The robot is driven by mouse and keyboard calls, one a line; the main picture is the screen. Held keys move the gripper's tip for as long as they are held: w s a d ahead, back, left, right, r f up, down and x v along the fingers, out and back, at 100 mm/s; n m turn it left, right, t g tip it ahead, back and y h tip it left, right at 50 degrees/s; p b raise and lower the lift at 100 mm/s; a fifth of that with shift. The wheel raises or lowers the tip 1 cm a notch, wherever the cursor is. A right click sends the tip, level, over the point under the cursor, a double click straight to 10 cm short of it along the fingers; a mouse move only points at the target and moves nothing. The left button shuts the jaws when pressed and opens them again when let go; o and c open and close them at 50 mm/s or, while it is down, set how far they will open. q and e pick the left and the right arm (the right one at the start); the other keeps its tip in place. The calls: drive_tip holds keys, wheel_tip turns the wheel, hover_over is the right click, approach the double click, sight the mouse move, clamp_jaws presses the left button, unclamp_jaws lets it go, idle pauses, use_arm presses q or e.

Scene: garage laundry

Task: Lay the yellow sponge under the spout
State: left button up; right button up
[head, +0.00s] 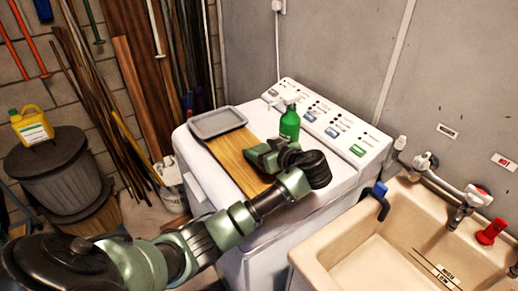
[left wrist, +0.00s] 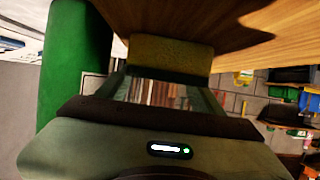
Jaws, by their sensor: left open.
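The yellow sponge (left wrist: 172,54) shows in the left wrist view as a dark yellow block against the wooden board, just ahead of my left gripper and between the lines of its fingers. In the head view I cannot make the sponge out; my left gripper (head: 252,152) hides that spot. The left gripper is open, low over the wooden board (head: 232,160) on the white machine. A metal tap with a spout (head: 461,214) stands at the back of the beige sink (head: 335,232) on the right. My right gripper is out of view.
A green bottle (head: 290,124) stands just behind my left gripper; it also shows close by in the left wrist view (left wrist: 70,60). A grey tray (head: 217,122) lies at the board's far end. A blue-tipped dark hook (head: 380,191) and a red knob (head: 490,232) are at the sink.

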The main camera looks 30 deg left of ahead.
use_arm(q)
drive_tip(key=b+v, duration=0.2)
drive_tip(key=v, duration=0.7)
drive_tip(key=shift+s+d, duration=0.15)
drive_tip(key=shift+d, duration=0.2)
drive_tip(key=shift+s+d+r, duration=0.2)
drive_tip(key=shift+d+r, duration=0.1)
drive_tip(key=shift+d, duration=0.1)
